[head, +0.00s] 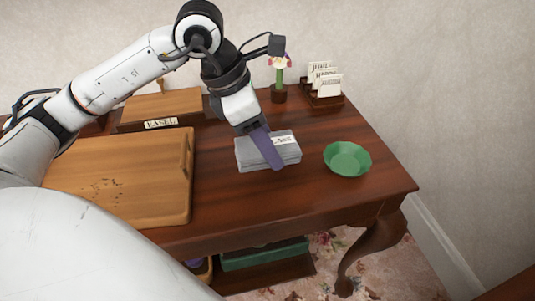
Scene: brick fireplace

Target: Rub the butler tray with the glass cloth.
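The butler tray (150,205), a wooden tray with a raised rim and a handle slot at its right end, lies on the left of the table. Dark specks are scattered on its bare surface. A grey folded cloth (246,156) with a white label, which looks like the glass cloth, lies right of the tray. My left gripper (272,159) points down over the cloth, its purple fingers covering the cloth's middle. The fingers overlap in this view, so I cannot tell whether they are open, or whether they touch the cloth. My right gripper is out of view.
A green bowl (347,159) stands right of the cloth. Behind are a flower pot (279,94), a card rack (325,98) and a wooden box labelled EASEL (160,124). The table's (300,196) front strip is clear. A green box (264,255) sits below.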

